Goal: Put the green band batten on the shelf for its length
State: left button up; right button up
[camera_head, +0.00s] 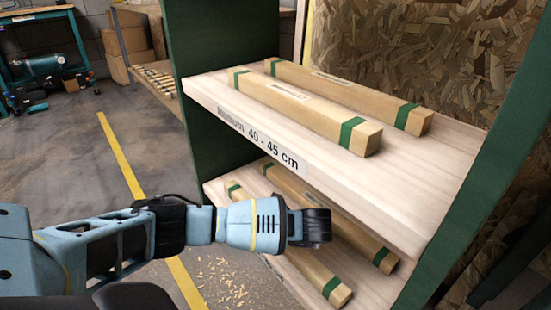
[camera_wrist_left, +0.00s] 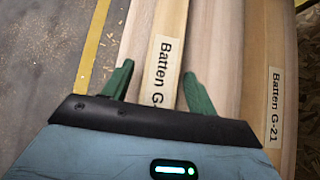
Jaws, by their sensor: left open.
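Two wooden battens with green end bands, a front one (camera_head: 320,276) and a rear one (camera_head: 362,238), lie on the lower shelf board (camera_head: 217,188). My left gripper (camera_head: 318,226) is over the front one. In the left wrist view my left gripper (camera_wrist_left: 157,70) is open, with one green finger on each side of a batten (camera_wrist_left: 166,48) whose label reads "Batten G", the rest hidden. A batten labelled G-21 (camera_wrist_left: 275,105) lies to its right. The upper shelf board (camera_head: 400,215), marked 40 - 45 cm, bears two green-banded battens, front (camera_head: 310,112) and rear (camera_head: 365,97). My right gripper is out of view.
Green shelf uprights stand left (camera_head: 222,45) and right (camera_head: 480,190). The upper board overhangs the lower battens, leaving limited height. The floor (camera_head: 75,150) to the left is clear apart from wood shavings (camera_head: 230,278). A workbench (camera_head: 45,45) stands far back.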

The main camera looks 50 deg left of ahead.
pick_arm(q)
jog(key=p+v, duration=0.4)
jog(key=v, duration=0.6)
jog(key=shift+a+r+p, duration=0.15)
jog(key=shift+p, duration=0.25)
jog(key=shift+d+r+p, duration=0.45)
jog(key=shift+d+p, duration=0.05)
jog(key=shift+p, duration=0.15)
jog(key=shift+d+r+p, duration=0.25)
jog(key=shift+p, duration=0.1)
jog(key=shift+d, duration=0.1)
